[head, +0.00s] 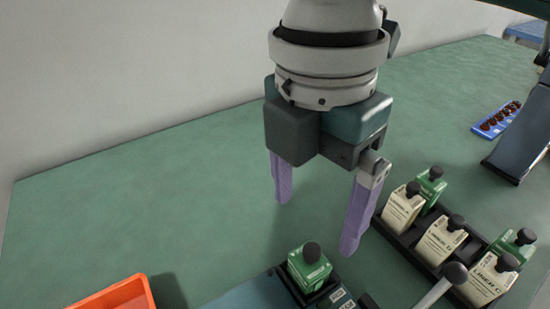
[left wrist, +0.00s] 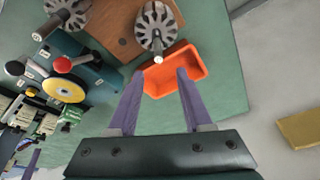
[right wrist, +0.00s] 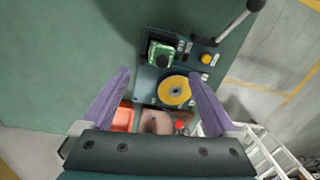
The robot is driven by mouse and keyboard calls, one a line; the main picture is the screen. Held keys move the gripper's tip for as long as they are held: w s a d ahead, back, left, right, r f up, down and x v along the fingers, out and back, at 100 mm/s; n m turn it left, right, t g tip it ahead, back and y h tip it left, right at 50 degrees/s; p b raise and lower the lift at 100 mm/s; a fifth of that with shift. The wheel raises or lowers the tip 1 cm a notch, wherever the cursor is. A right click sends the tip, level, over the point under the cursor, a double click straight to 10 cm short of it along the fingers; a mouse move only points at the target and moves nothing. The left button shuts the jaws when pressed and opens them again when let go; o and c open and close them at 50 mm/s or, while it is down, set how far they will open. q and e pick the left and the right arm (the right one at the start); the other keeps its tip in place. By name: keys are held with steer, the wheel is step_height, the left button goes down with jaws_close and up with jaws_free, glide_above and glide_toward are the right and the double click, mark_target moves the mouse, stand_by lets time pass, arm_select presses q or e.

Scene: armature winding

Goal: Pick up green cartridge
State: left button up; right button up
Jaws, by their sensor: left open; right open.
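One green cartridge (head: 308,272) with a black knob sits in a dark holder on the machine (head: 250,295), near the bottom of the head view. It also shows in the right wrist view (right wrist: 161,55). Two more green cartridges (head: 431,187) (head: 512,247) stand in a black rack (head: 397,243) among cream ones. My right gripper (head: 316,220) is open and empty, pointing down above the table, beyond the machine's cartridge in the head view. My left gripper (left wrist: 160,74) is open and empty, with an orange bin (left wrist: 198,67) beyond its fingers.
Cream liner cartridges (head: 440,242) fill other rack slots. A lever (head: 440,287) rises beside the machine. A yellow disc (right wrist: 174,91) and a red knob (right wrist: 181,125) are on the machine. A blue tray (head: 497,120) lies at the far right. The green table's left side is clear.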

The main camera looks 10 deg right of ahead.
mark_target(311, 248)
steer(key=f, duration=0.8)
steer(key=shift+s+d, duration=0.1)
steer(key=shift+s, duration=0.3)
steer(key=shift+r, duration=0.1)
jaws_close()
stand_by(0.4)
